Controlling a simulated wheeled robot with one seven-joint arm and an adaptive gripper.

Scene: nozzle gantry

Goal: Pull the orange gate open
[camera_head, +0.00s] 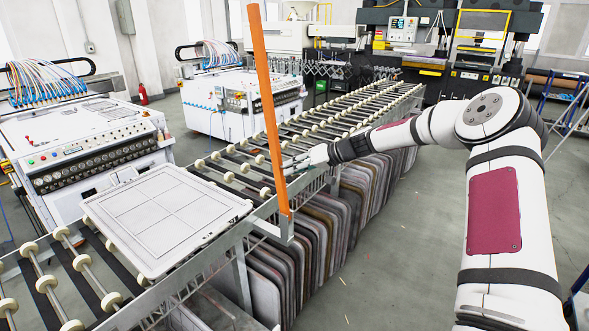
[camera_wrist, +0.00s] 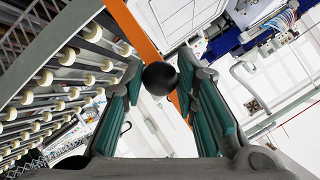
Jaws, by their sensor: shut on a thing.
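The orange gate (camera_head: 267,105) is a long, thin bar standing nearly upright, leaning a little left at its top, at the near side of the roller conveyor. Its foot sits at a grey metal bracket (camera_head: 285,228). In the wrist view the gate (camera_wrist: 133,28) runs diagonally behind a black ball knob (camera_wrist: 160,76). My gripper (camera_head: 299,162) reaches in from the right, close to the gate's lower half. In the wrist view my gripper (camera_wrist: 159,70) has its green-padded fingers closed around the knob. The knob is not visible in the head view.
The roller conveyor (camera_head: 332,109) runs from front left to back right. A white framed panel (camera_head: 165,215) lies on it, left of the gate. Several upright panels (camera_head: 376,185) are stacked beneath. White machines (camera_head: 95,150) stand at left. The grey floor (camera_head: 400,240) at right is clear.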

